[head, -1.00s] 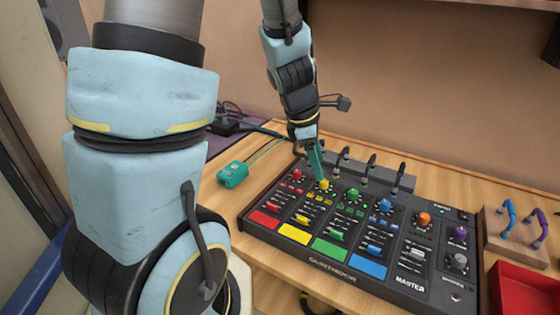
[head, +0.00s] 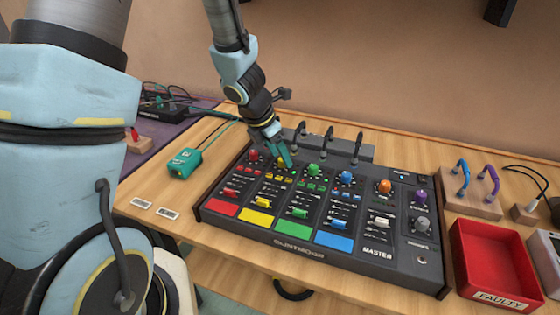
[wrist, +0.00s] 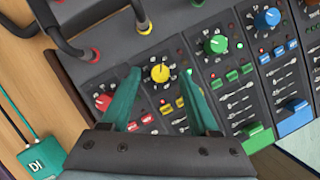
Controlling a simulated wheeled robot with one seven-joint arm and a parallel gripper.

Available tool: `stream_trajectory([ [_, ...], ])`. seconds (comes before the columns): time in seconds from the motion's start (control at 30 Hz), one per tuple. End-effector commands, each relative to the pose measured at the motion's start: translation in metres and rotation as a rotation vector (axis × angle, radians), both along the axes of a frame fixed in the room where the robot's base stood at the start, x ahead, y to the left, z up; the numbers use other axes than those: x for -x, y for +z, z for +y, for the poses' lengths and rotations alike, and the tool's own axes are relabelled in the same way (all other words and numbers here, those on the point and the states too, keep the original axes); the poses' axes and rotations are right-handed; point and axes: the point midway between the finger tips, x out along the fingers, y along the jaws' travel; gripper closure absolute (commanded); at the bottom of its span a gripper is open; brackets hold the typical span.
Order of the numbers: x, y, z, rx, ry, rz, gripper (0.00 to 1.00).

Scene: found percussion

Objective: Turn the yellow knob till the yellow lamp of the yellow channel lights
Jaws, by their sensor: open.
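The yellow knob (wrist: 160,72) sits near the top of the yellow channel on the dark mixer (head: 395,270). In the head view my gripper (head: 287,164) is at that knob and partly hides it. In the wrist view my gripper (wrist: 158,78) is open, with one teal finger on each side of the knob and gaps showing between. I cannot tell whether either finger touches it. The yellow fader cap (head: 263,201) and yellow pad (head: 256,222) are lower in the channel. I cannot make out a lit yellow lamp.
The red knob (wrist: 103,102) and green knob (wrist: 216,44) flank the yellow one closely. Black cables (head: 329,138) arch behind the mixer. A teal DI box (head: 184,163) is to the left, and a red bin labelled FAULTY (head: 480,295) to the right.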

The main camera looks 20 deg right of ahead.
Motion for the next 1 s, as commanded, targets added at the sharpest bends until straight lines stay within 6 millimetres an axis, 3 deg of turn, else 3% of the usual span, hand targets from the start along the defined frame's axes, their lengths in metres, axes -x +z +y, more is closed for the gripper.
stream_trajectory([
  [0.13, -0.0012, -0.0101, -0.0039, 0.0, 0.0, 0.0, 0.39],
  [0.43, -0.0015, -0.0108, -0.0047, 0.001, -0.001, -0.001, 0.39],
  [1.0, -0.0012, -0.0107, -0.0046, 0.0, -0.001, 0.0, 1.0],
])
